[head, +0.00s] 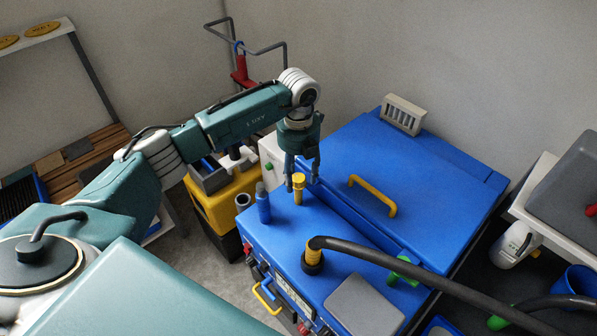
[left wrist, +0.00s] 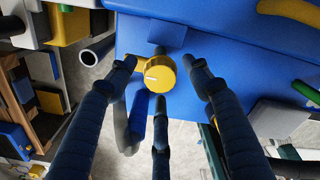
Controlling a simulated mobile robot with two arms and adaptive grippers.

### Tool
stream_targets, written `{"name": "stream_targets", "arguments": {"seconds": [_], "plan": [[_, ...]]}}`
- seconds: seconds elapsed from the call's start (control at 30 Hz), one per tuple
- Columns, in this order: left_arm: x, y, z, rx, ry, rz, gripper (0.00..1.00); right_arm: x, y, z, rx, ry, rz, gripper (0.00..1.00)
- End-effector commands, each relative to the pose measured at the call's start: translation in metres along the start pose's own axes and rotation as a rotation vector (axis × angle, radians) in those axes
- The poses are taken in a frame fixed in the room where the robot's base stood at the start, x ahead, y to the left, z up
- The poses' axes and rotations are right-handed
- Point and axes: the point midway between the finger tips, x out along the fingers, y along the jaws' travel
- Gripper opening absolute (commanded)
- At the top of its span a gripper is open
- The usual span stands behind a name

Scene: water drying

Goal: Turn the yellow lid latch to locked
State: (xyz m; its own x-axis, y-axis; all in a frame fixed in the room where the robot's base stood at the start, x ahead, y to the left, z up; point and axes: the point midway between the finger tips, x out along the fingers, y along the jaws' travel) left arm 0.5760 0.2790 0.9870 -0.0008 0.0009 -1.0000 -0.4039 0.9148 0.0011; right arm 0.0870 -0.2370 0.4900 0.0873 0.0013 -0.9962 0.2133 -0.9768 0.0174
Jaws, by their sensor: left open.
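The yellow lid latch (head: 298,187) is a small upright knob on top of the blue machine (head: 283,222), in front of its blue lid (head: 350,150). In the left wrist view the latch (left wrist: 159,74) shows as a round yellow cap with a short white mark on its face. My left gripper (head: 302,180) points down over the latch with its fingers spread. In the left wrist view the open fingers (left wrist: 163,70) stand around the cap, with gaps visible at the sides. My right gripper is not in view.
A blue-and-grey post (head: 262,205) stands just left of the latch. A black hose (head: 400,262) with a yellow collar rises to the right, near a grey panel (head: 363,306). The yellow lid handle (head: 374,194) is behind. A yellow cart (head: 225,200) stands left.

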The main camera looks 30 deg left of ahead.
Motion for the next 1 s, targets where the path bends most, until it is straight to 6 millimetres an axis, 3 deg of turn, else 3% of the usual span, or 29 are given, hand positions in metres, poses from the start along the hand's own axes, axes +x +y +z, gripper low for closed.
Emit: {"name": "stream_targets", "arguments": {"seconds": [0.27, 0.5, 1.0], "plan": [[0.002, 0.0, 0.0, 0.001, -0.001, -0.001, 0.5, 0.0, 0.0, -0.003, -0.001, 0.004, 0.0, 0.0], [0.002, 0.0, 0.0, 0.001, -0.001, -0.001, 0.05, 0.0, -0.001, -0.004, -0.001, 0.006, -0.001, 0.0], [0.004, 0.0, 0.001, 0.113, -0.003, -0.001, 0.05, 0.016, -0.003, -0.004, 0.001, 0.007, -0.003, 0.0]]}}
